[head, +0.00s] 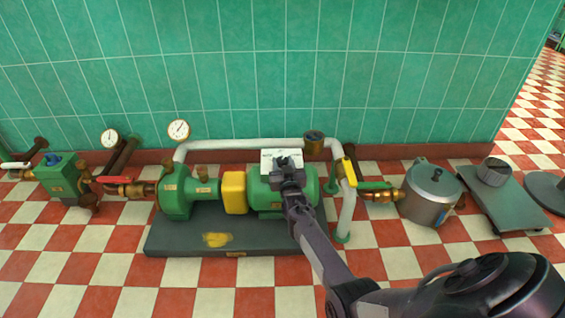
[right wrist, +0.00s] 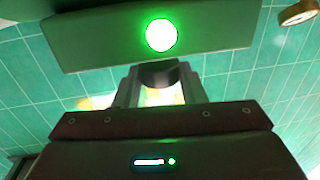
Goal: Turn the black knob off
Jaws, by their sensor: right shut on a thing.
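The black knob (right wrist: 159,73) shows in the right wrist view, between the two grey fingers of my right gripper (right wrist: 160,84). The fingers are shut on it, one on each side. A round green light (right wrist: 161,35) glows on the grey-green panel just above the knob. In the head view my right gripper (head: 284,163) is at a small pale box (head: 268,154) on top of the green motor (head: 266,190). There the gripper covers the knob, so its turn angle cannot be read. My left gripper is in neither view.
The motor joins a yellow coupling (head: 234,192) and a green pump (head: 173,196) on a dark plinth (head: 185,239). A pale pipe (head: 346,212) arches behind and down the right. A steel pot (head: 430,197) and a platform scale (head: 508,205) stand farther right. The checkered floor in front is clear.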

